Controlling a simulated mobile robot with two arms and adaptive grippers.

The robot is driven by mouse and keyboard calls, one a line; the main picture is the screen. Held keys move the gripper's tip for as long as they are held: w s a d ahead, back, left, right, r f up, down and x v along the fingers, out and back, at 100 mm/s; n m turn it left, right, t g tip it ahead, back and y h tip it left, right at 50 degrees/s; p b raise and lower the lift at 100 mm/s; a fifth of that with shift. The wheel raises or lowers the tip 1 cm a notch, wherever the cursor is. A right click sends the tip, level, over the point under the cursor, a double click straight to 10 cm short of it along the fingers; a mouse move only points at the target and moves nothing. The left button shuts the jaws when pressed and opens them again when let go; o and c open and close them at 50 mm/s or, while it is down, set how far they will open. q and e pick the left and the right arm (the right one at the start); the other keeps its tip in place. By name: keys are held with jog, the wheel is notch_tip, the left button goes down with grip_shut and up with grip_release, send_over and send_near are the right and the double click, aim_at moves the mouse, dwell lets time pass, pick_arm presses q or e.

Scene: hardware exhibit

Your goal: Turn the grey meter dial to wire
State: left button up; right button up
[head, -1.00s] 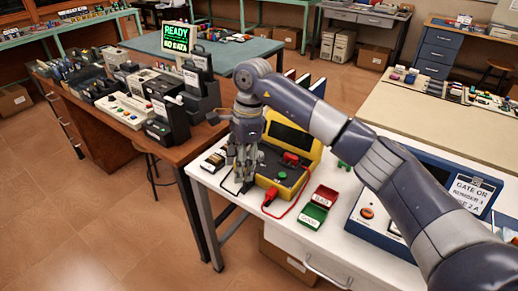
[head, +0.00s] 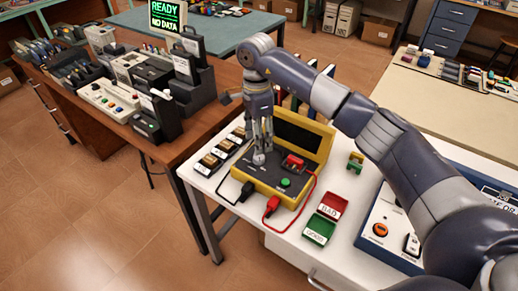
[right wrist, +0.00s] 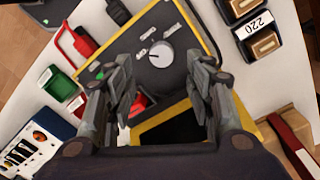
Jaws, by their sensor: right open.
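The yellow meter (head: 322,145) stands on the white table, its dark screen at the back; it also fills the middle of the right wrist view (right wrist: 210,40). Its round grey dial (right wrist: 161,53) has a white pointer mark, with small white labels around it that I cannot read. In the head view the dial (head: 259,159) shows at the fingertips. My right gripper (right wrist: 160,66) is open, its fingers pointing down on either side of the dial with gaps to it in the wrist view. I cannot tell their exact height. My left gripper is not in view.
A red plug (head: 272,205) with a red lead and a black plug (head: 246,190) are at the meter's front. A red tray (head: 332,204) and green tray (head: 319,229) lie to its right. Several small components (head: 221,151) sit left. A blue-framed device (head: 383,225) stands right.

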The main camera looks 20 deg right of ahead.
aim_at(259, 159)
notch_tip(259, 159, down, 5)
jog(key=shift+r+p, duration=0.1)
jog(key=shift+p, duration=0.25)
jog(key=shift+f, duration=0.8)
jog(key=shift+d, duration=0.1)
jog(key=shift+c, duration=0.6)
jog(key=c, duration=0.9)
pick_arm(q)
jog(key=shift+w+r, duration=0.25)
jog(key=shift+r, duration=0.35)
pick_arm(e)
jog(key=shift+c, duration=0.2)
